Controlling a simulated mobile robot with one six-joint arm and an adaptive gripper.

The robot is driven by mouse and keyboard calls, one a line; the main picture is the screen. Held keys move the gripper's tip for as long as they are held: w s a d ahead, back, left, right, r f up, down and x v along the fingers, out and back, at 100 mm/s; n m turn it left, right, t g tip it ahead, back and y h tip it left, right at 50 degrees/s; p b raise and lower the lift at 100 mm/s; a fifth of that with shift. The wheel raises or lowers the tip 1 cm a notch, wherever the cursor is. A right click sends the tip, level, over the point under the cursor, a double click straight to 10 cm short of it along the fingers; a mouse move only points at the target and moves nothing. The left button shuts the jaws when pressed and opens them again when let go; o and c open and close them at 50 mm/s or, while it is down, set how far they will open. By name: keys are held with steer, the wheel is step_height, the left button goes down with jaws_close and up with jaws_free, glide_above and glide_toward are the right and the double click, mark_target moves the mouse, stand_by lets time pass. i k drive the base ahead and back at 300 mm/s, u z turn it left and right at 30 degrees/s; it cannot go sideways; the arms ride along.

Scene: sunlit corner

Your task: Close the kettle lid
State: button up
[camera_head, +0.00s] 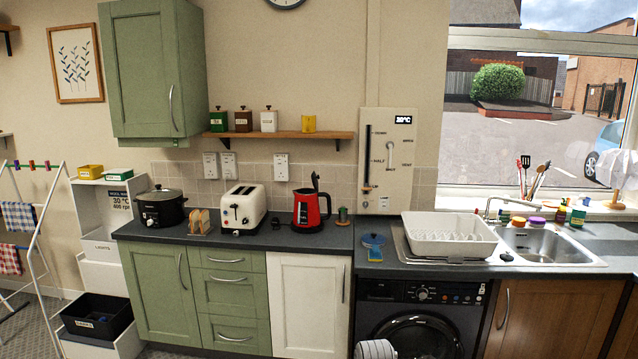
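The red kettle (307,212) stands on the dark worktop, right of the toaster and in front of the tiled wall. It has black trim and a dark handle on its right side. A narrow black piece, which looks like the kettle lid (316,181), sticks up above the kettle's top, so the lid appears raised. The exact hinge and lid angle are too small to make out. My gripper is not in view.
A wooden shelf (290,135) with canisters is above. The worktop (300,240) in front of the kettle is clear.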

mark_target(314, 178)
steer(key=z, duration=0.4)
steer(key=i, duration=2.25)
steer(key=u, duration=0.65)
